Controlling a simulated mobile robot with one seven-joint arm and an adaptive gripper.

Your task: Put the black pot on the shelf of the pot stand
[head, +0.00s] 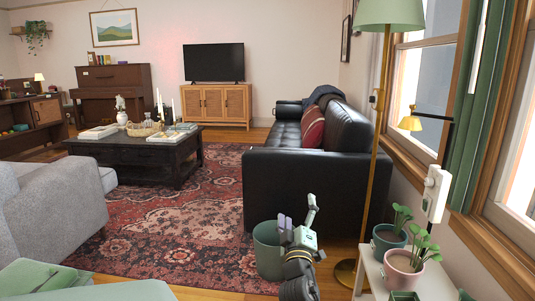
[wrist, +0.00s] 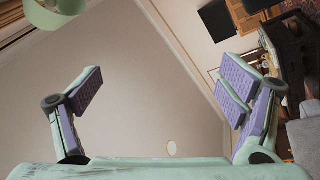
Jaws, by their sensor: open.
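A dark, teal-black pot (head: 388,241) with a green plant stands at the back of a white stand (head: 374,275) at the lower right of the head view. I cannot tell whether it is the black pot. A pink pot (head: 403,270) with a plant stands just in front of it. Part of a small green pot (head: 403,296) shows at the bottom edge. Any lower shelf of the stand is hidden. My gripper (head: 299,212) is open, empty and raised left of the stand, apart from the pots. In the wrist view its fingers (wrist: 165,88) are spread wide with no pot between them.
A green bin (head: 267,250) stands on the floor behind my gripper. A brass floor lamp (head: 371,170) rises behind the stand. A black sofa (head: 315,165) lies beyond. A window with a wooden sill (head: 455,205) borders the right. The patterned rug (head: 175,225) has free room.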

